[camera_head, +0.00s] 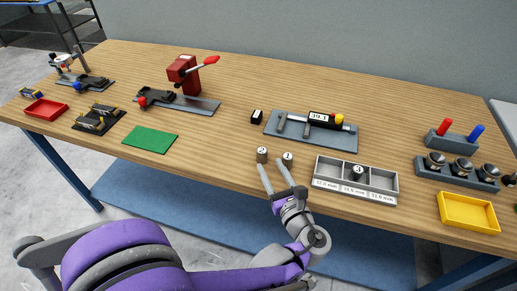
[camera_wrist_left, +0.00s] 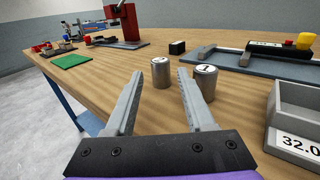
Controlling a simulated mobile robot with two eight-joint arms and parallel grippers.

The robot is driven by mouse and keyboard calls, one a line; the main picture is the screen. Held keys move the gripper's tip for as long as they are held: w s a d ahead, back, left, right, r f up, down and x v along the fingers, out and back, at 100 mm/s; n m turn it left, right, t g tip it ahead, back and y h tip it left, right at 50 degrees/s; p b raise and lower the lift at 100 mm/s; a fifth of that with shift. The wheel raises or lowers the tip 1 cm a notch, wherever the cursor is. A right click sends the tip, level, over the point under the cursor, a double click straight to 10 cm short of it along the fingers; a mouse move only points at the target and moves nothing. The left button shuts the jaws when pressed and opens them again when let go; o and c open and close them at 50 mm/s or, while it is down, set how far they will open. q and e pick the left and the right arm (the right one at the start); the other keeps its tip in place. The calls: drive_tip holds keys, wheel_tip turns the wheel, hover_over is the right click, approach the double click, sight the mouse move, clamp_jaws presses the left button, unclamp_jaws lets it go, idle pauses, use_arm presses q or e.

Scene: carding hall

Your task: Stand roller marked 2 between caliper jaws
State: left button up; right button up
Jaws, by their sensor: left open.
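The roller marked 2 (camera_head: 262,155) stands upright on the wooden table near its front edge. It also shows in the left wrist view (camera_wrist_left: 160,73), between the lines of my fingers. Roller 1 (camera_head: 288,159) stands just right of it, partly behind my right-hand finger in the left wrist view (camera_wrist_left: 206,82). Roller 3 (camera_head: 357,172) stands in the middle compartment of the grey tray. The caliper (camera_head: 327,120), with a display, lies on a grey plate (camera_head: 277,132); its jaws are apart with nothing seen between them. My left gripper (camera_head: 269,164) is open and empty, its tips close before roller 2.
The grey tray (camera_head: 385,197) with labelled compartments stands right of the rollers. A small black block (camera_head: 257,116) lies behind them. A yellow tray (camera_head: 468,212) and a grey holder (camera_head: 456,176) stand at right. A green mat (camera_head: 150,139) lies left; the table between is clear.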

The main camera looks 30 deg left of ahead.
use_arm(q)
drive_tip(key=x, duration=1)
drive_tip(key=shift+w+a, duration=0.1)
drive_tip(key=shift+a, duration=0.1)
clamp_jaws()
